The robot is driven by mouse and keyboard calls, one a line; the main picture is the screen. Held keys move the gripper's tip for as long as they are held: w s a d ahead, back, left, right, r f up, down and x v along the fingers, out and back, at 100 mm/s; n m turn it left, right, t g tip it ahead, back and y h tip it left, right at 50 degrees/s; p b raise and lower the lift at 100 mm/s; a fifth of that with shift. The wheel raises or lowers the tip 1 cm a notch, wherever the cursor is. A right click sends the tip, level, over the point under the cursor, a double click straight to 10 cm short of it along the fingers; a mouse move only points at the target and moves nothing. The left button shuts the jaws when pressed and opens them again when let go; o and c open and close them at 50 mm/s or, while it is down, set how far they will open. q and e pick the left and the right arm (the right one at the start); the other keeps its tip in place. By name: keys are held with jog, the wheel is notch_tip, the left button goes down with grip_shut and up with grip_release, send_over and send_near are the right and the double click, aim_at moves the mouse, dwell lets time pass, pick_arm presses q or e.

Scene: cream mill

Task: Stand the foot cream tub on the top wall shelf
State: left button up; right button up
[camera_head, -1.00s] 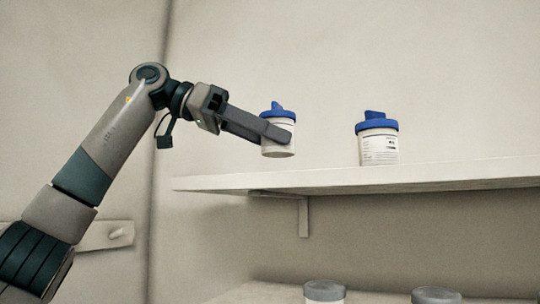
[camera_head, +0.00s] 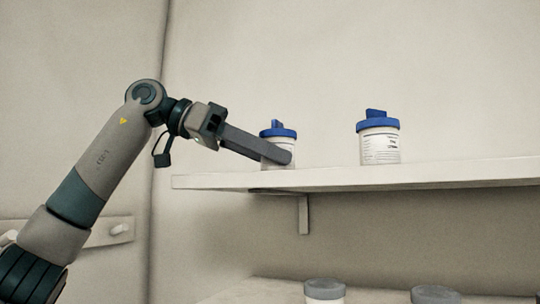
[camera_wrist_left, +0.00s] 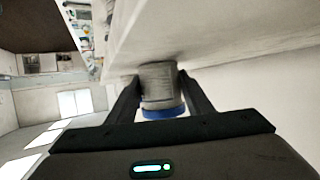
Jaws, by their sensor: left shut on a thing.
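My left gripper (camera_head: 284,157) is shut on a white tub with a blue lid (camera_head: 279,135), at the left part of the top wall shelf (camera_head: 400,177). The tub is upright, its base at the level of the shelf top; I cannot tell whether it touches. In the left wrist view the tub (camera_wrist_left: 158,88) sits between the two fingers of the gripper (camera_wrist_left: 160,92). Its label is not readable, so I cannot confirm that it is the foot cream. My right gripper is not in view.
A similar blue-lidded tub (camera_head: 380,143) stands to the right on the same shelf, with a clear gap between. Below, grey-lidded jars (camera_head: 325,290) stand on a lower surface. A bracket (camera_head: 303,213) supports the shelf. The shelf is free right of the second tub.

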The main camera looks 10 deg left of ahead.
pick_arm(q)
jog(key=o, duration=1.3)
jog(key=shift+r, duration=0.1)
jog(key=shift+s+a+r, duration=0.1)
jog(key=shift+a+r, duration=0.05)
jog(key=shift+a, duration=0.3)
jog(key=b+v, duration=0.2)
jog(key=v, duration=0.7)
jog(key=shift+s+a+r, duration=0.15)
jog(key=shift+a, duration=0.05)
jog(key=shift+v, duration=0.75)
